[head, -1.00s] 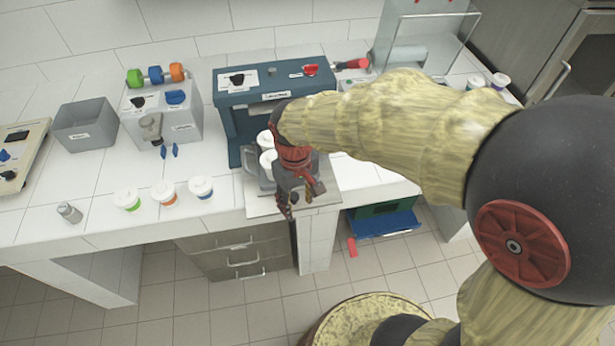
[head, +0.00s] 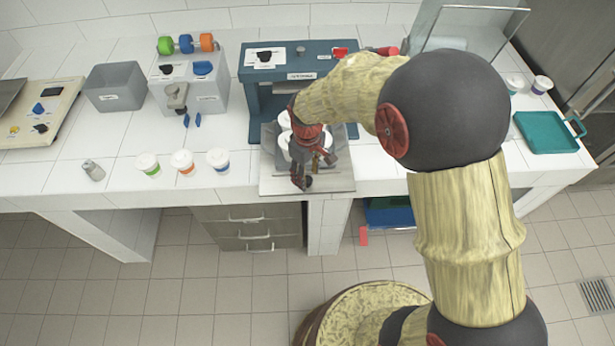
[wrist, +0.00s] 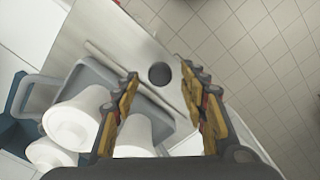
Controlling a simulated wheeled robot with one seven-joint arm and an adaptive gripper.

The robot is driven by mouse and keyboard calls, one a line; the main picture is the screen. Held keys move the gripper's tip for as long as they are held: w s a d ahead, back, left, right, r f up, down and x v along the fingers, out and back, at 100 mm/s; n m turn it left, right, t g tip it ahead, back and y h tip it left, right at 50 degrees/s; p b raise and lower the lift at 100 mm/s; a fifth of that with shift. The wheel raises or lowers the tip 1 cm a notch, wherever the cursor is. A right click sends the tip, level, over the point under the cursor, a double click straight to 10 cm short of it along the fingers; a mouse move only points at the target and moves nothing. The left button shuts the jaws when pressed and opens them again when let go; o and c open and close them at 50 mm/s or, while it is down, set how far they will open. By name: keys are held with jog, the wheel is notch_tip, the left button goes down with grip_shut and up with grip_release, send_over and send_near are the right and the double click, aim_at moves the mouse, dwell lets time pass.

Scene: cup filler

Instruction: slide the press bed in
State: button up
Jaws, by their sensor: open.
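The press bed (head: 278,186) is a pale metal plate that sticks out from the blue press (head: 290,88) toward the counter's front edge. A grey tray (wrist: 97,70) with white lidded cups (wrist: 80,118) sits on it. In the wrist view the bed (wrist: 112,38) has a dark round knob (wrist: 159,73) near its front edge. My gripper (head: 308,184) is over the front of the bed. In the wrist view my open gripper (wrist: 160,76) has the knob between its fingertips, with gaps on both sides. Its height above the knob is unclear. My wrist hides part of the cups in the head view.
Three lidded cups (head: 183,162) stand on the counter left of the press. A grey bin (head: 114,88) and a grey dispenser box (head: 190,85) are behind them. A teal tray (head: 548,132) lies at the right. A glass-sided case (head: 468,28) stands behind.

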jog(key=shift+f, duration=0.7)
jog(key=c, duration=0.3)
jog(key=c, duration=0.8)
grip_shut()
